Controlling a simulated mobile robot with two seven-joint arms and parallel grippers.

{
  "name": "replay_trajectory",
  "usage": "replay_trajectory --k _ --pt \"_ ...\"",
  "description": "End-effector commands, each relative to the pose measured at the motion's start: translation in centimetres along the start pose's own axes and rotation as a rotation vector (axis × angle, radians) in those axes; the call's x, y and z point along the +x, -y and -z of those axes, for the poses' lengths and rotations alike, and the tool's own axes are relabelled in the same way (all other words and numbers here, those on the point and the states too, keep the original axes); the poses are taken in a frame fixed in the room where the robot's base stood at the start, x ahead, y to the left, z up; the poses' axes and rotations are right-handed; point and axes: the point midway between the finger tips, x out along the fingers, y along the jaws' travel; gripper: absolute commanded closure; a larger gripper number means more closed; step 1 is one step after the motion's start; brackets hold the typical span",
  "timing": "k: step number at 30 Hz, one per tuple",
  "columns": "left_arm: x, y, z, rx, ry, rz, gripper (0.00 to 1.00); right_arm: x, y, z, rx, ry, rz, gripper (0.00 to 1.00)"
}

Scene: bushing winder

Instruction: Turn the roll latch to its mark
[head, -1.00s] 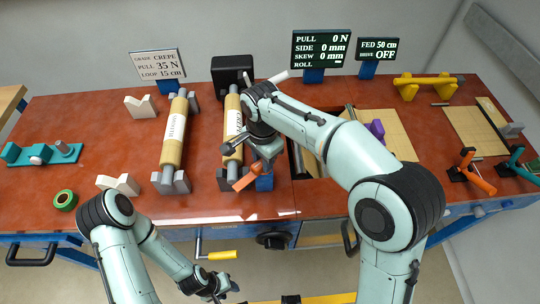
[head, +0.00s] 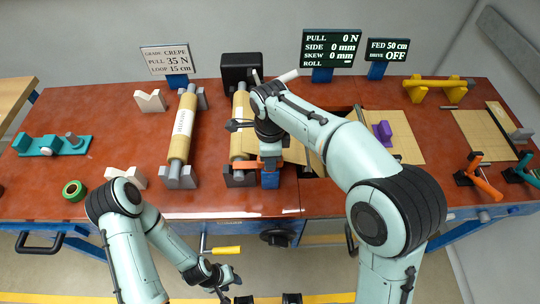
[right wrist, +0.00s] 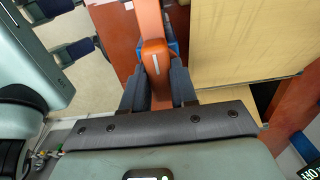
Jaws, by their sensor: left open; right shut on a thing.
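The roll latch is an orange lever (head: 246,164) on a blue block (head: 270,179) at the front end of the right-hand roll (head: 239,142). In the head view the lever lies nearly level, pointing left. My right gripper (head: 268,158) comes from above and is shut on the lever. In the right wrist view the orange lever (right wrist: 153,50) sits between the two dark fingers (right wrist: 155,92). I cannot make out the latch's mark. My left gripper (head: 226,280) is open and empty, low in front of the bench.
A second roll (head: 180,130) lies left of the latch. A yellow-handled crank (head: 226,250) hangs below the bench edge, near my left gripper. Displays (head: 331,47) stand at the back. Orange (head: 484,182) and green levers stand at the right.

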Motion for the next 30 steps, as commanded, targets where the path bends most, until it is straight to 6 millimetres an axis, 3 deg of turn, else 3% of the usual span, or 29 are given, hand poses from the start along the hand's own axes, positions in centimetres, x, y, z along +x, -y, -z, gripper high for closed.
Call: replay_trajectory --k 1,15,16,18,30 --pt "0.09 0.05 -0.05 0.0 0.001 0.0 0.57 0.68 -0.29 0.0 0.007 -0.005 -0.015 1.0" --pt "0.09 0.05 -0.05 0.0 0.001 0.0 0.57 0.71 -0.3 0.0 0.024 -0.004 -0.015 1.0" --pt "0.09 0.05 -0.05 0.0 0.001 0.0 0.57 0.71 -0.3 0.0 0.024 -0.004 -0.015 0.69" --pt "0.08 0.05 -0.05 0.0 0.001 0.0 0.57 0.71 -0.29 0.0 0.024 -0.004 -0.015 0.47" --pt "-0.37 -0.21 0.22 0.001 -0.003 -0.001 0.57 -0.14 0.07 0.18 0.019 -0.002 -0.006 0.47"
